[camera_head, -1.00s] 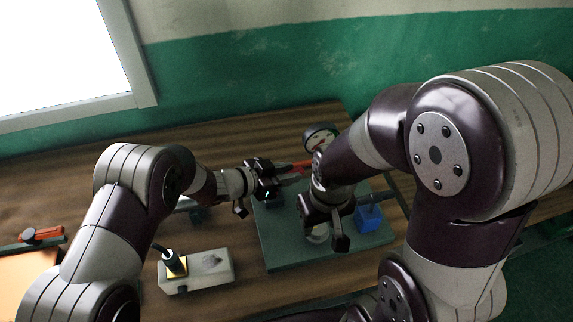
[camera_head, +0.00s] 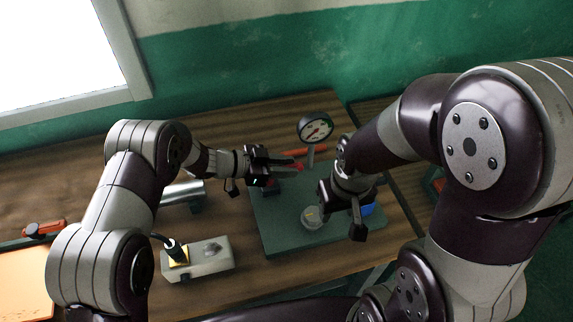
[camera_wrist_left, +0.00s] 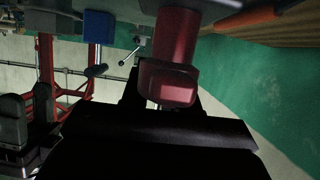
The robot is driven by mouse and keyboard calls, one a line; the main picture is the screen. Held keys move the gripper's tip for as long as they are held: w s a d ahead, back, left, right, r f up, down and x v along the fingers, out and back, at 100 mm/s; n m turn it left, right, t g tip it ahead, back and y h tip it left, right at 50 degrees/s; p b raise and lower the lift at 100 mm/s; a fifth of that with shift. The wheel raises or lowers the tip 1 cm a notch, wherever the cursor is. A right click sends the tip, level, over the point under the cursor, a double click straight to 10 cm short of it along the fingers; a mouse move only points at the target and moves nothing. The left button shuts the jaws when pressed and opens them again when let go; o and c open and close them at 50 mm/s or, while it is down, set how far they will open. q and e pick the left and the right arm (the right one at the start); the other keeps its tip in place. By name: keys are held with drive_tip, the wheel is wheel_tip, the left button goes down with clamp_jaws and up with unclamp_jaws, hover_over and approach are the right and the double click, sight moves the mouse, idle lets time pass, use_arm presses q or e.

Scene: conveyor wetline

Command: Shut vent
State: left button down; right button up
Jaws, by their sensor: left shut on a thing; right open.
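My left gripper (camera_head: 275,166) is shut on a red part at the back left of a dark green plate (camera_head: 282,240). In the left wrist view this red part (camera_wrist_left: 170,65) is a thick cylinder with a wider block end between the fingers. A blue part (camera_head: 368,209) on the plate's right side is mostly hidden behind my right gripper. It shows in the left wrist view as a blue block (camera_wrist_left: 98,25) with a stem. My right gripper (camera_head: 341,212) is open beside it. I cannot tell which part is the vent.
A dial gauge (camera_head: 315,127) stands at the plate's back edge, near an orange-red bar (camera_head: 304,152). A pale round cap (camera_head: 312,218) lies on the plate. A light block (camera_head: 210,258) with a yellow-based switch and a metal cylinder (camera_head: 182,192) are to the left.

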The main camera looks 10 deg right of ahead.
use_arm(q)
drive_tip(key=c, duration=0.9)
unclamp_jaws()
drive_tip(key=shift+c, duration=0.2)
drive_tip(key=r, duration=0.3)
drive_tip(key=s+d+r+b, duration=0.1)
drive_tip(key=shift+r, duration=0.4)
drive_tip(key=s+d+r+b, duration=0.1)
drive_tip(key=s+d+r, duration=0.5)
drive_tip(key=s+d, duration=0.1)
drive_tip(key=shift+d+r, duration=0.15)
drive_tip(key=shift+d, duration=0.1)
drive_tip(key=shift+s, duration=0.1)
